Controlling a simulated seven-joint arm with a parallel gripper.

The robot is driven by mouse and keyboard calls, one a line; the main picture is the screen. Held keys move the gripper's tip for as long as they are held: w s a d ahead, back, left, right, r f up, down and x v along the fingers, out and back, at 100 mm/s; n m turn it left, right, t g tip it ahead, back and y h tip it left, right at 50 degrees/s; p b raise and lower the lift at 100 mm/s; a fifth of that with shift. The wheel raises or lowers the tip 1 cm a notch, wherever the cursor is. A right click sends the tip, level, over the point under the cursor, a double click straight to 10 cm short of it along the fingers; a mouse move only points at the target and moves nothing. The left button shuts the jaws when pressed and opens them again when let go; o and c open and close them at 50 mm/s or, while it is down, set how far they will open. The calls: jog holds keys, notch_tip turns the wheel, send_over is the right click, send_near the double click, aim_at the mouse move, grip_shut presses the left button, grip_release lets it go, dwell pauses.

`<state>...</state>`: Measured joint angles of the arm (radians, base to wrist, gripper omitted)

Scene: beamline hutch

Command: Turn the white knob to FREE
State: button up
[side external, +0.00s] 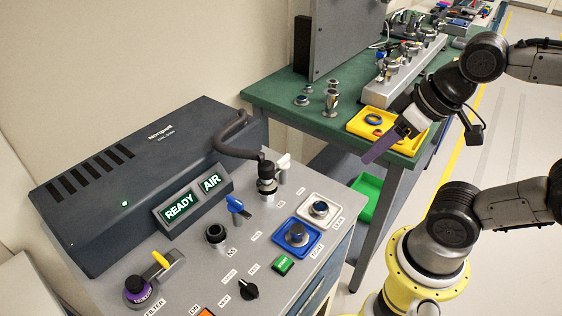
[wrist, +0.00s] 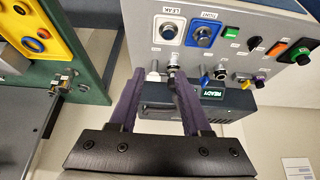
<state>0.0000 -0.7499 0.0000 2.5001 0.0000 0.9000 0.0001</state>
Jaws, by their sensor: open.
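The white knob (side external: 283,163) stands upright on the grey panel, right beside the black hose fitting (side external: 266,178). It also shows in the wrist view (wrist: 153,72), where it appears between the two purple fingers. Its FREE marking is not readable in either view. My gripper (side external: 374,154) is open and empty, up and to the right of the knob in the side view and clear of the panel. In the wrist view my gripper (wrist: 156,75) spreads its fingers around the image area of the knob and fitting, apart from both.
The panel also holds a blue lever (side external: 237,205), a blue-framed button (side external: 297,235), a white-framed button (side external: 320,209) and a black selector (side external: 248,290). A dark cabinet (side external: 80,225) with lit READY and AIR signs stands behind. A green-topped bench (side external: 275,90) carries a yellow tray (side external: 412,145).

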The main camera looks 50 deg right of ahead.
jog(key=w+r+m+g, duration=0.1)
jog(key=w+r+m, duration=0.35)
jog(key=m, duration=0.45)
jog(key=m+g, duration=0.4)
jog(key=m, duration=0.5)
send_over(283, 158)
notch_tip(283, 158, down, 4)
jog(key=shift+g, duration=0.3)
notch_tip(283, 158, down, 14)
grip_shut()
